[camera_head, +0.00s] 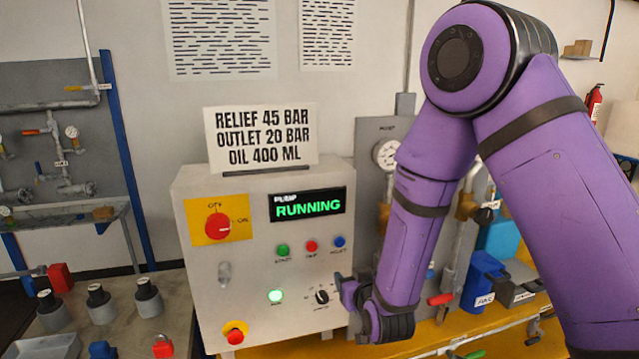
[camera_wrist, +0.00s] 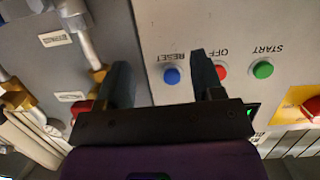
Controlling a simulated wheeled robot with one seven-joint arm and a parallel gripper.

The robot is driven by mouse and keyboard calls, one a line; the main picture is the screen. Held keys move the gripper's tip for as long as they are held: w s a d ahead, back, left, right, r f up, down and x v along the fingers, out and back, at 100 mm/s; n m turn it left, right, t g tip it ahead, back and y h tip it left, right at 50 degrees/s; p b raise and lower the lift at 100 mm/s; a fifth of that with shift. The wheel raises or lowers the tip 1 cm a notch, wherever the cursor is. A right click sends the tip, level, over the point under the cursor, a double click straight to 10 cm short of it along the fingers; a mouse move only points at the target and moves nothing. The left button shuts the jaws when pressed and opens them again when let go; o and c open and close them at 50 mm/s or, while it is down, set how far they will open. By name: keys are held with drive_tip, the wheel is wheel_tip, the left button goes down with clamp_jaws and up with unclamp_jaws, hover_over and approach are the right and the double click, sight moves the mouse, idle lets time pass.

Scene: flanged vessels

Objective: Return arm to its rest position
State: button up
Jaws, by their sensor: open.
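My purple arm reaches down across the right half of the head view. My gripper (camera_head: 345,292) is in front of the lower right of the grey control panel (camera_head: 255,260), beside a black selector knob (camera_head: 322,297). In the wrist view my gripper (camera_wrist: 160,85) has its two dark fingers spread wide apart, with nothing between them. The blue reset button (camera_wrist: 171,75) shows between the fingers, on the panel behind. The panel display (camera_head: 308,205) reads RUNNING.
A sign (camera_head: 262,137) stands on the panel. A gauge (camera_head: 387,154) and piping are behind my arm. Blue containers (camera_head: 484,281) stand right of it. At left, several grey cylinders (camera_head: 101,303) and a red padlock (camera_head: 163,346) are on a bench.

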drive_tip(key=s+d+r+m+g+h, duration=0.15)
drive_tip(key=s+d+r, duration=0.35)
drive_tip(key=r, duration=0.5)
drive_tip(key=s+d+r+g, duration=0.3)
drive_tip(key=d+r, duration=0.5)
drive_tip(key=r, duration=0.1)
drive_tip(key=s+d+r+m+g+h, duration=0.1)
drive_tip(key=s+d+r+g, duration=0.1)
drive_tip(key=s, duration=0.9)
drive_tip(key=s+d+r+g+h, duration=0.1)
drive_tip(key=s+d+r+g, duration=0.2)
drive_tip(key=s, duration=0.8)
drive_tip(key=d+r, duration=0.2)
drive_tip(key=d, duration=0.2)
drive_tip(key=shift+s+d+r+m, duration=0.25)
drive_tip(key=shift+d+m, duration=0.05)
drive_tip(key=shift+m, duration=0.05)
idle(1.6)
